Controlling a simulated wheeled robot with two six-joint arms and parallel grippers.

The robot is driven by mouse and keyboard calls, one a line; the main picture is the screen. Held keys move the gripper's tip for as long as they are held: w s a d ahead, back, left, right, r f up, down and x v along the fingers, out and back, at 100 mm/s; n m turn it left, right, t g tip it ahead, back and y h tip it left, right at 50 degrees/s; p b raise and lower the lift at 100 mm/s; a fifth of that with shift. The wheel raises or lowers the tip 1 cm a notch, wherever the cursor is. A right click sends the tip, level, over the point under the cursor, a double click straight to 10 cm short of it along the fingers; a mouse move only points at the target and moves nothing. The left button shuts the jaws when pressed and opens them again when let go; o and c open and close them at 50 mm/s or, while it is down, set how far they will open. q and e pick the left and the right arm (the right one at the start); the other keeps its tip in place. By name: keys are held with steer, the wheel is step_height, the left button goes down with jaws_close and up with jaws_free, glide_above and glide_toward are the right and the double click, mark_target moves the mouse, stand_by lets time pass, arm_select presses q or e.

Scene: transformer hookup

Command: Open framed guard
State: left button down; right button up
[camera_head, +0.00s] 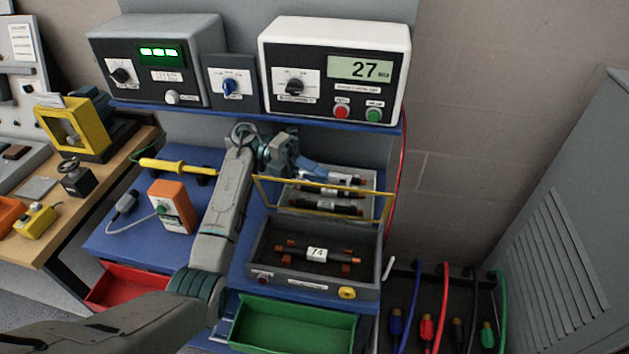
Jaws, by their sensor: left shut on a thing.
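The framed guard (389,207) is a thin yellow rectangular frame with a see-through middle. It stands raised along the back edge of a dark open box (368,265). Inside the box a dark cylindrical part labelled 74 (316,254) with copper-coloured ends lies uncovered. My left gripper (318,174) reaches in from the left and is shut at the upper edge of the guard. The exact contact of its fingertips is hard to make out. My right gripper is not in view.
Behind the guard is a grey tray (375,178) with several cylindrical parts. Two meters (335,70) stand on the shelf above. A green bin (290,325) is in front, and a yellow-handled tool (165,165) and an orange box (172,206) are to the left. Coloured cables hang at right.

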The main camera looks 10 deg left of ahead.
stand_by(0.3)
arm_select(q)
steer(key=c, duration=1.5)
jaws_free()
